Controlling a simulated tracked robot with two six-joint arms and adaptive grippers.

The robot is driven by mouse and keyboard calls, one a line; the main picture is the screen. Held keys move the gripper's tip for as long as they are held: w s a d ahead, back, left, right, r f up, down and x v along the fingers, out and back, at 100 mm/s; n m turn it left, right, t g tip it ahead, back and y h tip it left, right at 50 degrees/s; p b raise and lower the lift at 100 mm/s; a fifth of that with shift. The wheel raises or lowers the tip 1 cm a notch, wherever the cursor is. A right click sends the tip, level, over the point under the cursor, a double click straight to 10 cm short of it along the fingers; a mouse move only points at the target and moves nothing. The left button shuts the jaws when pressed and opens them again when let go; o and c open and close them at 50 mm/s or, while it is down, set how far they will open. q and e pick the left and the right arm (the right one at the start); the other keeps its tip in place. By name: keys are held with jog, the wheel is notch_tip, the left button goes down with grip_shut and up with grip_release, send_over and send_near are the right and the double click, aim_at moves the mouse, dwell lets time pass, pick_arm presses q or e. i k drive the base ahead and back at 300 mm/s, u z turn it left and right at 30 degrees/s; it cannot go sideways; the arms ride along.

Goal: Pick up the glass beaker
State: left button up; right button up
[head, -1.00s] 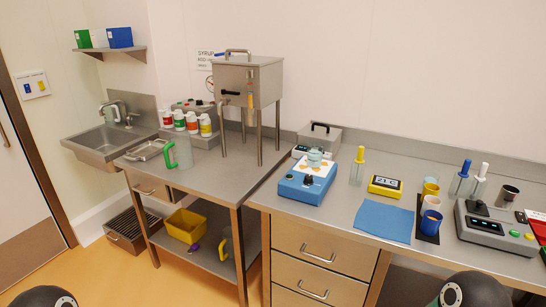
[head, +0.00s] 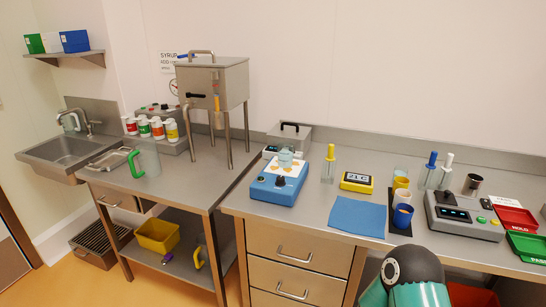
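A small clear glass beaker (head: 286,158) stands upright on top of a blue stirrer-like device (head: 277,184) on the right-hand bench. It looks pale blue-green, and its contents are too small to tell. Neither of my grippers is in view. Only a rounded dark and teal part of my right arm shows at the bottom right, in front of the bench and well apart from the beaker.
A steel hopper (head: 213,84) on legs stands left of the beaker. A lidded metal box (head: 290,134) is behind it. Bare bench lies between device and cloth.

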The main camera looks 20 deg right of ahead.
aim_at(285, 155)
jog(key=u, duration=0.3)
jog(key=i, duration=0.95)
jog(key=z, duration=0.45)
